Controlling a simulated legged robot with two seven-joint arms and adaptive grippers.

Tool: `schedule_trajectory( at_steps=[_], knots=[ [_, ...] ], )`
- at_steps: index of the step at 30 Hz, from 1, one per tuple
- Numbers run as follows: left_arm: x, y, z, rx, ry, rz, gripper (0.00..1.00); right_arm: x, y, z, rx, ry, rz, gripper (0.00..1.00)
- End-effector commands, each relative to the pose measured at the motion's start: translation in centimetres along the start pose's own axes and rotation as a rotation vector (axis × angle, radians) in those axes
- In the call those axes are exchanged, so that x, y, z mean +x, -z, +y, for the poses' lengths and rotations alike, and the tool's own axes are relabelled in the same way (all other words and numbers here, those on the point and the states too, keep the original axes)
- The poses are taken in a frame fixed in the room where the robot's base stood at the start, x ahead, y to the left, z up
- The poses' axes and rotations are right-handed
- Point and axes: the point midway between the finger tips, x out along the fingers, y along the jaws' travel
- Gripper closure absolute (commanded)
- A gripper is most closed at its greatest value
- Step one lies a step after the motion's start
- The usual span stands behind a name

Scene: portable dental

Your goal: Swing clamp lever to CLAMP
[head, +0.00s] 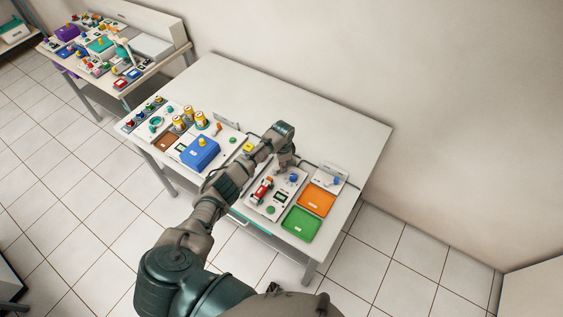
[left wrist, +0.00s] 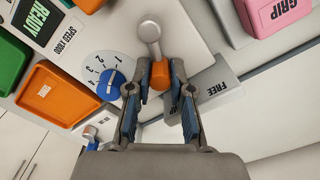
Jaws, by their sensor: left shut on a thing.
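The clamp lever shows in the left wrist view, with a grey rounded end (left wrist: 149,31) and an orange grip (left wrist: 160,74). The orange grip sits between the fingertips of my left gripper (left wrist: 158,86), which is shut on it. A grey plate marked FREE (left wrist: 215,88) lies just right of the grip. No CLAMP mark is readable. In the head view my left gripper (head: 286,162) reaches down onto the right part of the table, and it hides the lever there. My right gripper is not in view.
Close to the left finger is a blue dial (left wrist: 112,85) with numbers. An orange tray (head: 316,199) and a green tray (head: 301,223) lie to the right. A blue box (head: 200,153) stands left of my arm. A pink GRIP block (left wrist: 275,14) is nearby. The table's back (head: 300,103) is clear.

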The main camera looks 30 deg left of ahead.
Motion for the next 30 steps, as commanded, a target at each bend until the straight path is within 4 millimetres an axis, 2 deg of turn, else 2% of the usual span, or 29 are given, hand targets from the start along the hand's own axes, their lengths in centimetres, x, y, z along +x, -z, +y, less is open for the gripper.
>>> schedule_trajectory(
  at_steps=[9,24,25,27,28,30],
  knots=[
    [-0.03,0.09,0.41,0.108,0.001,0.0,1.0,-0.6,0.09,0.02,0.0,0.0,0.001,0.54],
    [-0.02,0.12,0.47,0.127,0.002,0.001,1.0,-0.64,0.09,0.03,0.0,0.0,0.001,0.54],
    [-0.02,0.12,0.47,0.127,0.001,0.001,0.77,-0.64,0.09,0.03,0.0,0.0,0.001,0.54],
    [-0.02,0.11,0.47,0.126,0.001,0.001,0.59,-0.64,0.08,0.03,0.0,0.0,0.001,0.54],
    [-0.02,0.11,0.47,0.126,0.001,0.001,0.54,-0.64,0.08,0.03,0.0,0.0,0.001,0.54],
    [-0.02,0.11,0.47,0.126,0.001,0.001,0.54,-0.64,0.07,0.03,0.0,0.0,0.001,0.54]
  ],
)
